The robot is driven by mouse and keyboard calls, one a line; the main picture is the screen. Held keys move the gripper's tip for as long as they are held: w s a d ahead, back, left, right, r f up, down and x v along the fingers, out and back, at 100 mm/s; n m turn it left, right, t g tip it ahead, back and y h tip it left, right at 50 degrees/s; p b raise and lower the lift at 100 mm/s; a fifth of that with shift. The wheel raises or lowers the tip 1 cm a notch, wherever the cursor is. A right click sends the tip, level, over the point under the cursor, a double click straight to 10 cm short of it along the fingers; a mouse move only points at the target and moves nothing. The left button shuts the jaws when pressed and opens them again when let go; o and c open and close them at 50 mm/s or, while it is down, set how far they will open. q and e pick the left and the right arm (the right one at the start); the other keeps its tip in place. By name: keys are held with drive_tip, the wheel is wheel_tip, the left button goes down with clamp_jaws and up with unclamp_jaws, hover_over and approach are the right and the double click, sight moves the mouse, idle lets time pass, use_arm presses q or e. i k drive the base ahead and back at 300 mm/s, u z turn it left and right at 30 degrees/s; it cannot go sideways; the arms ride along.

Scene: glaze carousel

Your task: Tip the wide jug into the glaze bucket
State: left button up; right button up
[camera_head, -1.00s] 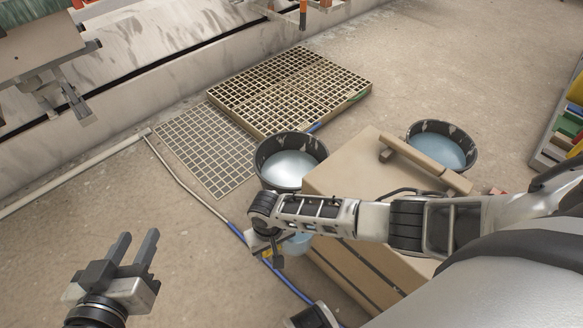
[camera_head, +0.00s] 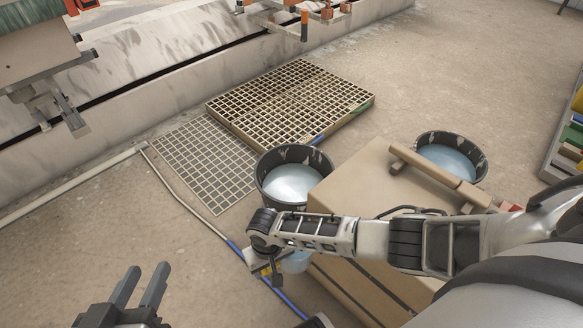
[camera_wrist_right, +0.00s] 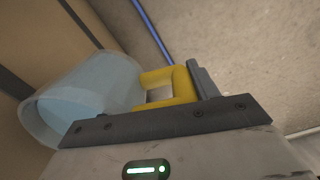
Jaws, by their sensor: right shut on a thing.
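My right gripper (camera_wrist_right: 178,88) is shut on the yellow handle of a light blue, see-through jug (camera_wrist_right: 85,95). In the head view the jug (camera_head: 297,262) is mostly hidden behind my right wrist, low beside the tan box and in front of the near black bucket (camera_head: 264,185). That bucket holds pale blue-white liquid. A second black bucket (camera_head: 421,142) with bluer liquid stands behind the box; I cannot tell which one the task means. The jug is apart from both buckets. My left gripper (camera_head: 140,285) is open and empty at the lower left.
The tan box (camera_head: 360,185) with a bar on top stands between the buckets, under my right forearm. A raised grid (camera_head: 290,95) and a flat floor grate (camera_head: 203,160) lie behind. A blue-and-grey pipe (camera_head: 190,208) crosses the floor. Floor at left is clear.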

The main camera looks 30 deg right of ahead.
sight(283, 175)
drive_tip(key=i, duration=0.9)
